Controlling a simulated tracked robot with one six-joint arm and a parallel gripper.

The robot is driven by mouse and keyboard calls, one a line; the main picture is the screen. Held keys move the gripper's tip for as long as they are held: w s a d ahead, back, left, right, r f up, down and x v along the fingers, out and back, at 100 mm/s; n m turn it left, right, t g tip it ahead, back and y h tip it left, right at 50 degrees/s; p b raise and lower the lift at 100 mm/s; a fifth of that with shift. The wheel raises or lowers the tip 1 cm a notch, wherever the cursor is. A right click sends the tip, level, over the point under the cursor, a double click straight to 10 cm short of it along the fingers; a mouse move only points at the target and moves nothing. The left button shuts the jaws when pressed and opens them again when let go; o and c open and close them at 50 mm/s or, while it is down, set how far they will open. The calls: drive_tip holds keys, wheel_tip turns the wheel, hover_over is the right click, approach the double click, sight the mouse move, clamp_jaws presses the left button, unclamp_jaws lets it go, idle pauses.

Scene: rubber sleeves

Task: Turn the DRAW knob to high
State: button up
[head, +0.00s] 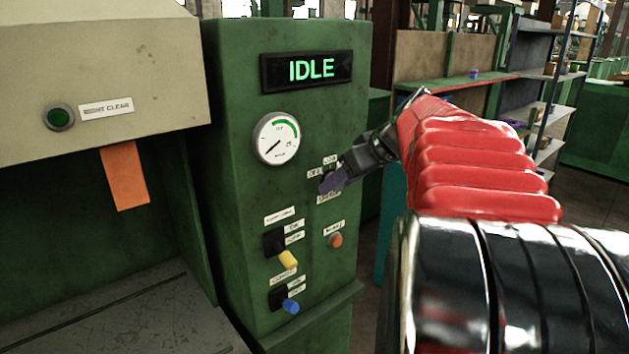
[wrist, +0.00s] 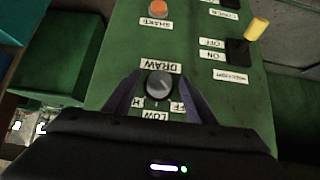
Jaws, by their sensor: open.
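The DRAW knob (wrist: 159,85) is a round grey knob on a green control panel, upside down in the wrist view. Its DRAW label (wrist: 160,67) is above it there, LOW (wrist: 155,116) below, and partly hidden labels sit at either side, one starting with H on the left. A pale mark on the knob seems to point toward LOW. My gripper (head: 331,183) is open, with one dark finger on each side of the knob. I cannot tell whether the fingers touch it. In the head view the gripper hides the knob.
The panel also carries a display reading IDLE (head: 307,69), a gauge (head: 277,138), a yellow-handled switch (head: 288,259), a blue-handled switch (head: 290,306) and an orange button (head: 336,240). A machine opening with an orange flap (head: 124,176) is at the left. Shelves stand behind at right.

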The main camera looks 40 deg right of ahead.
drive_tip(key=shift+c, duration=0.5)
drive_tip(key=c, duration=0.9)
drive_tip(key=shift+d, duration=0.1)
drive_tip(key=m+y, duration=0.1)
drive_tip(key=y, duration=0.1)
drive_tip(key=m+y, duration=0.1)
drive_tip(key=y, duration=0.1)
drive_tip(key=d+m+y, duration=0.1)
drive_tip(key=m+y, duration=0.1)
drive_tip(key=shift+f+t+y, duration=0.25)
drive_tip(key=shift+t+y, duration=0.05)
drive_tip(key=shift+y, duration=0.1)
drive_tip(key=y, duration=0.1)
drive_tip(key=m+y, duration=0.1)
drive_tip(key=m+t+y, duration=0.1)
drive_tip(key=shift+d+f, duration=0.2)
drive_tip(key=shift+f, duration=0.05)
drive_tip(key=shift+c, duration=0.2)
drive_tip(key=shift+f+m+t+y, duration=0.15)
drive_tip(key=shift+m+t+y, duration=0.35)
drive_tip(key=shift+m+y, duration=0.25)
drive_tip(key=shift+f+m+t+y, duration=0.15)
drive_tip(key=shift+m+t+y, duration=0.45)
drive_tip(key=shift+m, duration=0.25)
